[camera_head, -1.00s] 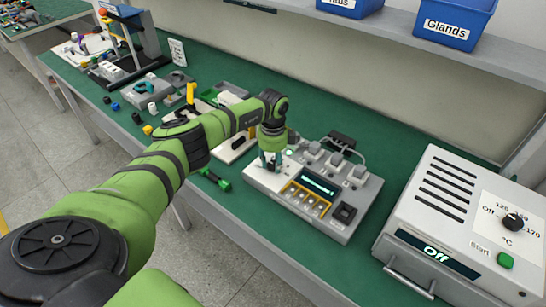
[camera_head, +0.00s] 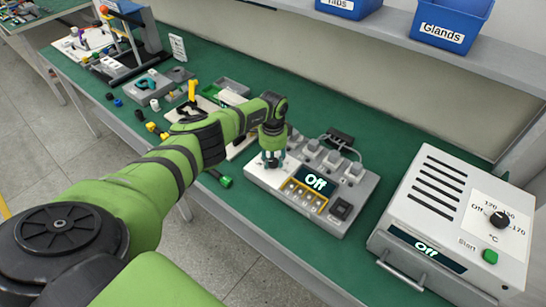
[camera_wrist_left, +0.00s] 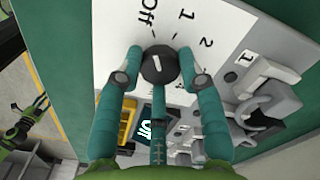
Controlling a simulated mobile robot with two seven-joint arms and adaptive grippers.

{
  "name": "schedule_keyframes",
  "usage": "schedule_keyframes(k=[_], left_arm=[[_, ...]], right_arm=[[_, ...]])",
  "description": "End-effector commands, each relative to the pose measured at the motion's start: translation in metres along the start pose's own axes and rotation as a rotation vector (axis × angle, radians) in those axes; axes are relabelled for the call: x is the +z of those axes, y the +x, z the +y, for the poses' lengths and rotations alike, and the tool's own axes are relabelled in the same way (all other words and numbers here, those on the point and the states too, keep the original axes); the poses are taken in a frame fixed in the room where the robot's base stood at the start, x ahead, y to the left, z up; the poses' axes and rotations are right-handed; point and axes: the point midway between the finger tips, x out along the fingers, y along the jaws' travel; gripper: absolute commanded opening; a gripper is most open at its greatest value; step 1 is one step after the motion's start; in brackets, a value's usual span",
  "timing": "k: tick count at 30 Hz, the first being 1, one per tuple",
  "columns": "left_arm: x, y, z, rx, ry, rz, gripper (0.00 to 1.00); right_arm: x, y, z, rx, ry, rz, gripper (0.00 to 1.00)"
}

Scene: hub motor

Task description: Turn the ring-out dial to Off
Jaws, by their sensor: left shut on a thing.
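The ring-out dial (camera_wrist_left: 158,65) is a round black knob with a white pointer mark, on a pale panel marked Off, 1 and 2 in the left wrist view. Its pointer lies roughly along the line toward the Off mark. My left gripper (camera_wrist_left: 158,72) is shut on the dial, with teal fingers on both sides. In the head view my left gripper (camera_head: 273,160) points down at the left end of the light grey test box (camera_head: 260,182) and hides the dial. The box's display (camera_head: 316,183) reads Off.
A grey oven (camera_head: 440,190) with its own dial (camera_head: 499,219) and green Start button (camera_head: 490,256) stands at the right. Blue bins, one labelled Glands (camera_head: 449,24), sit on the shelf above.

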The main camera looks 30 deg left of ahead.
Motion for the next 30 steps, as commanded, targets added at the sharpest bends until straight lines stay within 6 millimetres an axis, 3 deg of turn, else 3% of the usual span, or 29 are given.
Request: schedule_keyframes(k=[13,14,15,25,30], left_arm=[[0.000,0.001,0.001,0.002,-0.010,-0.001,0.06],[0.000,0.001,0.001,0.002,-0.010,-0.001,0.50],[0.000,0.001,0.001,0.002,-0.010,-0.001,0.62],[0.000,0.000,0.000,0.000,-0.008,0.000,0.62],[-0.001,-0.010,-0.001,-0.001,-0.007,0.002,0.62]], right_arm=[[0.000,0.000,0.000,0.000,0.000,0.000,0.40],[0.000,0.000,0.000,0.000,0.000,0.000,0.40],[0.000,0.000,0.000,0.000,0.000,0.000,0.40],[0.000,0.000,0.001,0.002,-0.001,0.000,0.40],[0.000,-0.001,0.001,0.001,-0.001,0.000,0.40]])
